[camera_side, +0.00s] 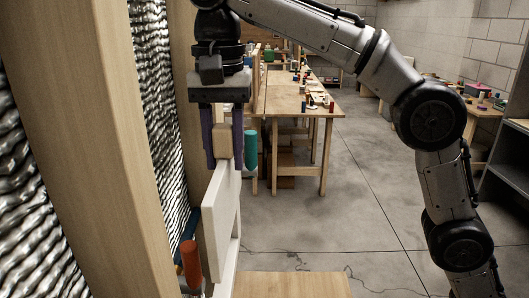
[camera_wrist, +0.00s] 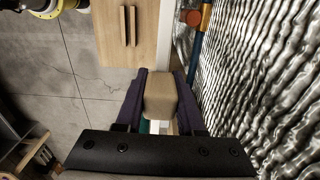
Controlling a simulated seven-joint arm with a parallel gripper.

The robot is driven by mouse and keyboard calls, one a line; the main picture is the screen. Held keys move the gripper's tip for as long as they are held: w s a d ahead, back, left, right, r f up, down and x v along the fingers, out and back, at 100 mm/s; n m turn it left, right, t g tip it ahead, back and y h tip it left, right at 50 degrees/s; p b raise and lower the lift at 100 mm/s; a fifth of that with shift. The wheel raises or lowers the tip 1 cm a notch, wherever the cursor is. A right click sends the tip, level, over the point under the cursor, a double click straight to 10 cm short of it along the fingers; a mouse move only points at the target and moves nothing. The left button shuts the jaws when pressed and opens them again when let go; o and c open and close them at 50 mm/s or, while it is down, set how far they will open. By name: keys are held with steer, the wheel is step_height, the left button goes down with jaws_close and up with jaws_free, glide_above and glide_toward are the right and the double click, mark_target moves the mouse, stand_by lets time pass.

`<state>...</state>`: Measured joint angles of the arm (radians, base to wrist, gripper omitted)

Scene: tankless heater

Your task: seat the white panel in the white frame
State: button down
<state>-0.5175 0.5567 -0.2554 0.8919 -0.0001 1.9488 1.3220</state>
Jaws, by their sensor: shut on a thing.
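My gripper (camera_side: 223,160) has two purple fingers shut on a tan wooden block (camera_side: 223,142), which also sits between the fingers in the wrist view (camera_wrist: 160,96). A white panel-like piece (camera_side: 218,215) stands upright directly below the block in the side view. I cannot tell whether the block is fixed to it. Another white part (camera_side: 226,284) shows below and behind its lower edge, perhaps the white frame. The boundary between panel and frame is unclear. In the wrist view a white strip (camera_wrist: 165,38) runs beyond the block.
A teal cylinder (camera_side: 251,150) is right of the fingers. An orange cylinder (camera_side: 190,264) and a blue bar (camera_side: 181,235) lie left of the white piece, near a wooden post (camera_side: 95,150) and rippled metal wall (camera_side: 150,80). A wooden top (camera_side: 290,285) is low at right; open floor lies beyond.

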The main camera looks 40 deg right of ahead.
steer(key=w+a+f, duration=0.1)
steer(key=a+f, duration=0.1)
steer(key=f, duration=0.1)
steer(key=shift+w, duration=0.4)
steer(key=shift+f, duration=0.1)
